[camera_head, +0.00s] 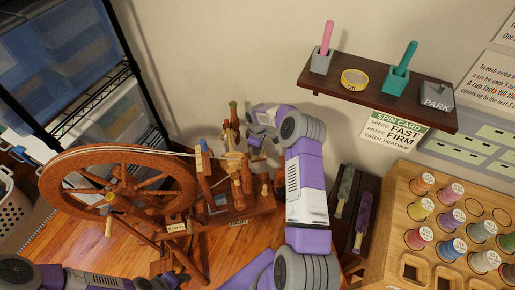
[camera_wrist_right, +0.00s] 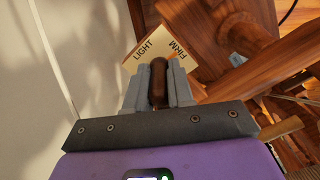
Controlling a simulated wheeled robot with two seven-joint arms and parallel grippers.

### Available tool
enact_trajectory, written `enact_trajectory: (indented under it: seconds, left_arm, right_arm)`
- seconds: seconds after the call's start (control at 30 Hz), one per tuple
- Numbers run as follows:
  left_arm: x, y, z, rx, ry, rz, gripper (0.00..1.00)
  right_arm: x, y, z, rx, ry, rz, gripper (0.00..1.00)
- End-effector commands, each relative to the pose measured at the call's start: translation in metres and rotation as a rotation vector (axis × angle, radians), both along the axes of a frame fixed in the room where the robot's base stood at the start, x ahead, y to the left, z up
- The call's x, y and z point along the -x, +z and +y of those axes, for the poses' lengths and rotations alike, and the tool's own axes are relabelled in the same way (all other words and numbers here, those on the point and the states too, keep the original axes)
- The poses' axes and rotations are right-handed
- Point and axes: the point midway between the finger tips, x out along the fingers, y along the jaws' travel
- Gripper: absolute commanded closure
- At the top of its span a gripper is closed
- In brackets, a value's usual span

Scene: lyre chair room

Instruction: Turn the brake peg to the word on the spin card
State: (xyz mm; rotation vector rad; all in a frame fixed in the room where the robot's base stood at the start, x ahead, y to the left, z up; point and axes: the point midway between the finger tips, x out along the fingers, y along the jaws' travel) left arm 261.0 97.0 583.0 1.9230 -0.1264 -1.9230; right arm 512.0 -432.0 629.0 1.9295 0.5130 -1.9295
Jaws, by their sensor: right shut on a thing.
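The brake peg (camera_wrist_right: 158,82), a dark brown rounded handle, stands between the fingers of my right gripper (camera_wrist_right: 158,95) in the wrist view. The gripper is shut on it. Behind the peg a cream plate (camera_wrist_right: 147,50) shows LIGHT on the left and FIRM on the right. The peg's top lies between the two words; which one it points to I cannot tell. In the head view my right gripper (camera_head: 256,141) is at the back of the spinning wheel (camera_head: 112,205), its fingertips mostly hidden. The spin card (camera_head: 394,130) reads SPEED FAST, BRAKE FIRM, YARN HEATHER. My left gripper is out of view.
A wooden spool rack (camera_head: 398,205) stands at the right. A wire shelf with bins (camera_head: 75,60) is at the left. The wheel's wooden posts crowd my right gripper.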

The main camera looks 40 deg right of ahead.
Motion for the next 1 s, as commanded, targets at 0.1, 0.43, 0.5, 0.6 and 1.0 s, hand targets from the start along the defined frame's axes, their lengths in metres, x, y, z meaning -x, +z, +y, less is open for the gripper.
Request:
enact_trajectory:
  seconds: [0.1, 0.43, 0.5, 0.6, 1.0]
  left_arm:
    - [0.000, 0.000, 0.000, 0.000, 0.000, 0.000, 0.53]
    - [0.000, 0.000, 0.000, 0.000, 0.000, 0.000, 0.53]
    - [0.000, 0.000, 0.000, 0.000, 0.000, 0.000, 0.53]
    - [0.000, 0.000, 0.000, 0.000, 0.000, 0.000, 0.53]
    - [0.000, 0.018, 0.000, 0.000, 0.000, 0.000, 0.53]
  right_arm:
    - [0.000, 0.001, 0.000, 0.001, -0.001, 0.000, 1.00]
    - [0.000, 0.000, 0.000, 0.001, -0.002, 0.000, 0.53]
    - [0.000, 0.000, 0.000, 0.001, -0.002, 0.000, 0.53]
    - [0.000, 0.000, 0.000, 0.000, -0.002, 0.000, 0.53]
    - [-0.001, 0.055, 0.000, 0.002, -0.002, -0.002, 0.53]
